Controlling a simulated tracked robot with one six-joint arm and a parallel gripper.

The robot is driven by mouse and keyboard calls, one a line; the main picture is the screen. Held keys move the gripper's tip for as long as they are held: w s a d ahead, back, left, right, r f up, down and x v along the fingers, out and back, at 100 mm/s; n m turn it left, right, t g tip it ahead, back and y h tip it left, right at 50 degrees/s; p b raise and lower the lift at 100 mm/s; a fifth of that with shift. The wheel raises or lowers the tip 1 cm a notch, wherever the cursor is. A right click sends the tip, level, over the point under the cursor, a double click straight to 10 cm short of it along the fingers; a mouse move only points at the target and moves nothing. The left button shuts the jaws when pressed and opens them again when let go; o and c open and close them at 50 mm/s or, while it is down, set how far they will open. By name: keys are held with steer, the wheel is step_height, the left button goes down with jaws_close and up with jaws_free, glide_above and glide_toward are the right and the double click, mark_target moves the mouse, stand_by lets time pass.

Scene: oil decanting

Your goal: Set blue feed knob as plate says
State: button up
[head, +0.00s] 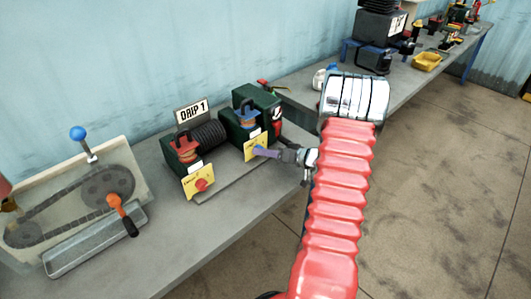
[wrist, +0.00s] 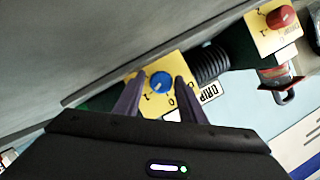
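The blue feed knob (wrist: 161,82) sits on a yellow dial plate (wrist: 151,105) with dark numerals, partly hidden by my fingers. Its pointer setting is too small to tell. My gripper (wrist: 160,80) is open, with one finger on each side of the knob and small gaps visible. In the head view my gripper (head: 258,152) is at the front of the right green unit, over its yellow plate (head: 249,153). A white plate reading "DRIP 1" (head: 192,111) stands behind the left unit; it also shows upside down in the wrist view (wrist: 210,92).
A red knob (head: 201,185) on another yellow plate is to the left. A black ribbed coil (head: 208,136) lies between the units. A chain-drive rig (head: 85,195) with an orange-handled crank stands farther left on the grey bench (head: 225,215).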

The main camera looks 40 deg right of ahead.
steer(key=v, duration=1.3)
steer(key=shift+s+d+r, duration=0.1)
steer(key=shift+s+r, duration=0.05)
steer(key=shift+s, duration=0.15)
stand_by(0.3)
